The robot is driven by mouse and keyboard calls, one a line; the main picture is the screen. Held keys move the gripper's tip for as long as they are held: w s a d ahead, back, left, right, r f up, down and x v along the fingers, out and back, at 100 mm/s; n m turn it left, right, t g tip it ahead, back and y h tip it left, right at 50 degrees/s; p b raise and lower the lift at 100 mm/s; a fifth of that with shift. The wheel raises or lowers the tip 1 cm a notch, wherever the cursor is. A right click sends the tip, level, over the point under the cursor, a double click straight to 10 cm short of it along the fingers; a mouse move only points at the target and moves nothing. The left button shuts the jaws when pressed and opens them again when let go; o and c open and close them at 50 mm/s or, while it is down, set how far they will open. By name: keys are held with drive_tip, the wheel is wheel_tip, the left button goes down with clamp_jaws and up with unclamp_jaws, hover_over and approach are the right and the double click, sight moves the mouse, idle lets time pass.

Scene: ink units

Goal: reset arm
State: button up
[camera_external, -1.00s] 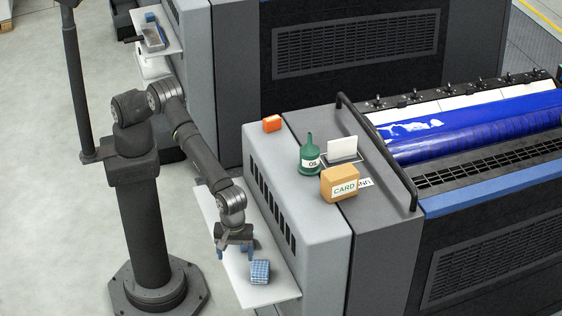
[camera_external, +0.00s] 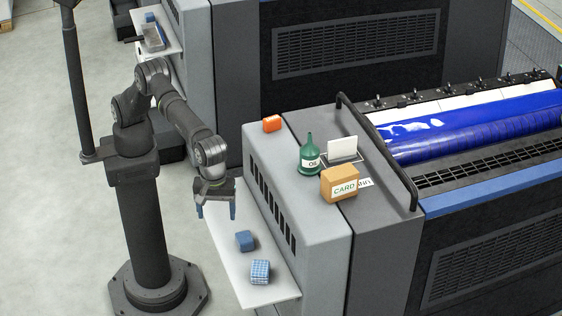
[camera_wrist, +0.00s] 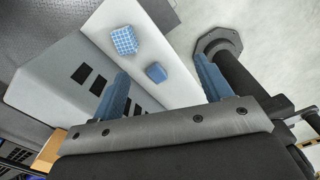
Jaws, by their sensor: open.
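My gripper (camera_external: 216,211) is open and empty, raised above the white side shelf (camera_external: 228,247) of the grey press unit. Its two blue fingers point down and are spread apart; they also show in the wrist view (camera_wrist: 163,82). Below it on the shelf lies a plain blue block (camera_external: 245,240).
A black rail (camera_external: 378,150) runs beside the blue roller (camera_external: 470,125). Floor left of my column is clear.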

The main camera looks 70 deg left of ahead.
wheel_tip(320, 180, up, 11)
drive_tip(key=w+a+r, duration=0.1)
drive_tip(key=w+a, duration=0.2)
drive_tip(key=w, duration=0.4)
drive_tip(key=shift+w+a+r+n, duration=0.15)
drive_tip(key=shift+a+r+n, duration=0.15)
drive_tip(key=shift+n, duration=0.1)
drive_tip(key=shift+o, duration=0.2)
